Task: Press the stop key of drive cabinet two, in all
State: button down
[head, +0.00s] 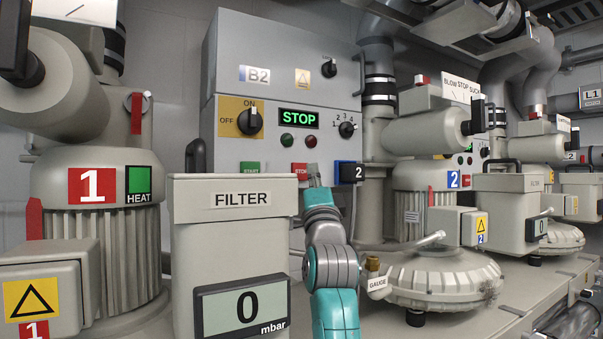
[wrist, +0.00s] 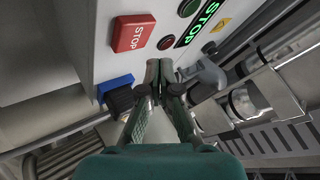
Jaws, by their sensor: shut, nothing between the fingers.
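The grey drive cabinet (head: 355,100) stands behind the filter box, with a blue-framed "2" tag (head: 358,172) at its lower right. Its red stop key (head: 299,169) is low on the front, partly hidden by my gripper in the head view. In the wrist view the whole red key marked STOP (wrist: 132,33) shows at upper left. My gripper (head: 313,168) is shut and empty. Its fingertips (wrist: 158,66) appear below and right of the key in the wrist view, not over it. I see no contact with the key. The cabinet's display (head: 298,119) reads STOP in green.
The green START key (head: 250,168) is left of the stop key. A red lamp (wrist: 165,42) and a rotary selector (head: 347,129) are also on the panel. The filter box (head: 240,240) stands in front, left of my arm. A gauge fitting (head: 376,280) is to the right.

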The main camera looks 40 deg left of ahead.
jog(key=d, duration=0.1)
jog(key=s+d, duration=0.1)
jog(key=d, duration=0.1)
jog(key=shift+s, duration=0.15)
jog(key=shift+d, duration=0.2)
dwell(0.8)
